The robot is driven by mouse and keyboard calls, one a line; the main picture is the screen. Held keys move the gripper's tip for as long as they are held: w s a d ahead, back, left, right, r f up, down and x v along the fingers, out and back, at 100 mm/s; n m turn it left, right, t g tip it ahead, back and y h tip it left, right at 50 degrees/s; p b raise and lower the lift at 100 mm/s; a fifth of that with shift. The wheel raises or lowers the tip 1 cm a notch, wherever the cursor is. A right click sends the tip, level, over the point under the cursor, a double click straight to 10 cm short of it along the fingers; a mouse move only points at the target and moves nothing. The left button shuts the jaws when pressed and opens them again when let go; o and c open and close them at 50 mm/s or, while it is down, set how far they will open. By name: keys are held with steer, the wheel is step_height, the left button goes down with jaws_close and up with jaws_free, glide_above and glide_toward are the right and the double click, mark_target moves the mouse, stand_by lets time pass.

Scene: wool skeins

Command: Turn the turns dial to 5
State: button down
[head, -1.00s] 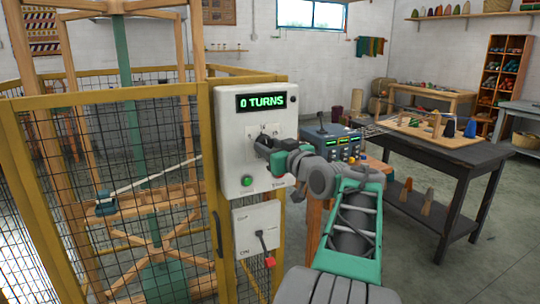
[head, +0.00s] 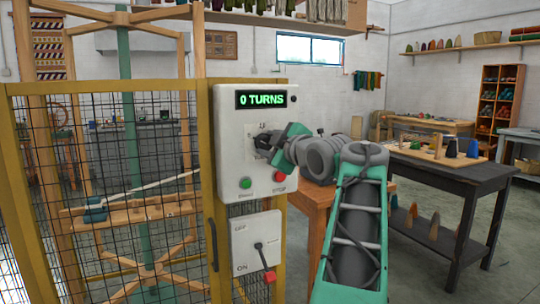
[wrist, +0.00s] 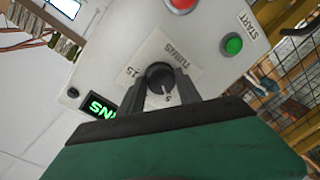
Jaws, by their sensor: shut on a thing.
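The turns dial (wrist: 159,74) is a dark round knob on a pale plate marked TURNS, with 15 and 5 legible at its edge. In the wrist view a pale mark on the knob appears to point towards the 5, though the fingers hide part of the scale. My gripper (wrist: 160,88) is shut on the dial, one dark finger on each side. In the head view my gripper (head: 264,142) meets the white control box (head: 228,150) and covers most of the dial. The display (head: 262,99) reads 0 TURNS in green.
Below the dial are a green START button (head: 245,183) and a red STOP button (head: 279,177), close to my gripper. A lower box has a red-handled lever (head: 269,276) down by ON. A mesh fence (head: 100,160) stands left; a dark table (head: 440,165) stands right.

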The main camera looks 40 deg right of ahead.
steer(key=shift+f+n+b, duration=0.15)
steer(key=shift+n+b, duration=0.45)
steer(key=shift+n, duration=0.2)
steer(key=c, duration=0.9)
jaws_free()
steer(key=shift+o, duration=0.2)
steer(key=v, duration=0.7)
steer(key=shift+s+p, duration=0.3)
steer(key=shift+s, duration=0.05)
steer(key=shift+a, duration=0.15)
